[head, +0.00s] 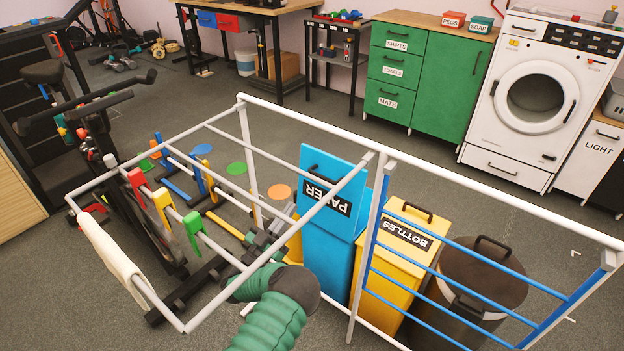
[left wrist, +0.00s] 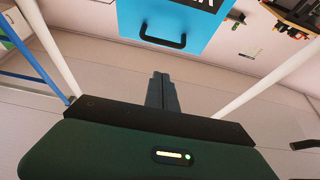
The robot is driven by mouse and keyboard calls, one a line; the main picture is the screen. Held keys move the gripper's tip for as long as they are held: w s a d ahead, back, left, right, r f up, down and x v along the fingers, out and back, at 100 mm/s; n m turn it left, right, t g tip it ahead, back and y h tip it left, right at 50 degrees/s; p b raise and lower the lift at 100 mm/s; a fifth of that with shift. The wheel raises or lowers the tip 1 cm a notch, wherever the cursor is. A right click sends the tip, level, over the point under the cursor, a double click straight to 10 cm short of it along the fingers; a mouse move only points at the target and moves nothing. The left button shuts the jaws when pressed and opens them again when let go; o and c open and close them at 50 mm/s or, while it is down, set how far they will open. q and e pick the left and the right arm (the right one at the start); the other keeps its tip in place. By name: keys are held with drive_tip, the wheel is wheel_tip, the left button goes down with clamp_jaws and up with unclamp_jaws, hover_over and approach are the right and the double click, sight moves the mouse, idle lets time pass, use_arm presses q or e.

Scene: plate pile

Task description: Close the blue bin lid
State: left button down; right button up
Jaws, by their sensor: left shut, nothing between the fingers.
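The blue bin (head: 322,262) stands behind the white rail frame. Its blue lid (head: 342,172) is raised and tilted up, with a black handle (head: 327,171) near its free edge and a PAPER label that reads upside down. In the left wrist view the lid (left wrist: 205,38) and its handle (left wrist: 163,38) show at the top, beyond my fingertips. My left gripper (head: 288,214) is shut and empty, left of the lid and apart from it. Its closed fingers (left wrist: 162,88) point toward the handle side. My right gripper is not in view.
A yellow BOTTLES bin (head: 393,275) with its lid down stands right of the blue bin, then a dark round bin (head: 470,285). White rails (head: 310,205) and blue bars (head: 440,260) surround the area. Colored clips (head: 163,208) hang on a rail at left.

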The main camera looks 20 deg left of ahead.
use_arm(q)
drive_tip(key=w+f+b+x, duration=0.1)
drive_tip(key=b+x, duration=0.3)
drive_tip(key=x, duration=0.7)
drive_tip(key=shift+d+f+b, duration=0.15)
drive_tip(key=shift+f+b, duration=0.2)
drive_tip(key=shift+f, duration=0.35)
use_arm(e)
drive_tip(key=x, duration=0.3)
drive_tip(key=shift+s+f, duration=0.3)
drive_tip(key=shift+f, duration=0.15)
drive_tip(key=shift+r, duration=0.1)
